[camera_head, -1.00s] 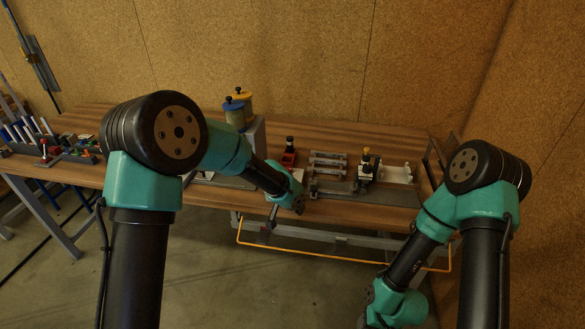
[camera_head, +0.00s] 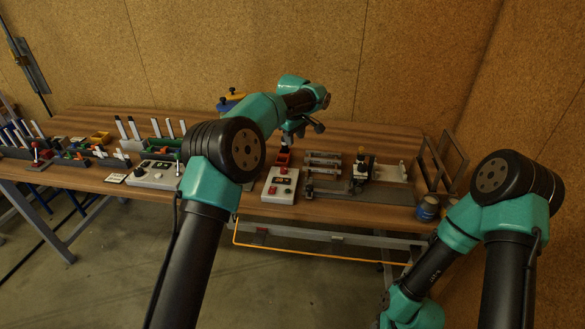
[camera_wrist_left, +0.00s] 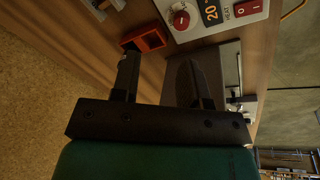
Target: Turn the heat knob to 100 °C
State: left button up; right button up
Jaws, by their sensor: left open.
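The heat control box (camera_head: 279,196) is a pale box near the front edge of the table, in the middle of the head view. In the left wrist view it shows at the top right, with a round red heat knob (camera_wrist_left: 181,20), a display (camera_wrist_left: 210,11) reading 20 and a red switch (camera_wrist_left: 248,8). My left gripper (camera_wrist_left: 157,72) is open and empty. Its fingers are apart from the knob, which lies beyond the fingertips and to the right in that view. In the head view my left gripper (camera_head: 303,129) is above the table behind the box. My right gripper is out of view.
Right of the box are clear tubes (camera_head: 323,160) and a black-and-yellow device (camera_head: 360,172). Another control box (camera_head: 155,175) stands to the left.

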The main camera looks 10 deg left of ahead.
pick_arm(q)
jog(key=a+r+n, duration=0.1)
jog(key=a+r+n+g, duration=0.1)
jog(key=n, duration=0.1)
jog(key=a+n, duration=0.2)
jog(key=shift+w+a+r+g, duration=0.1)
jog(key=shift+r+g, duration=0.3)
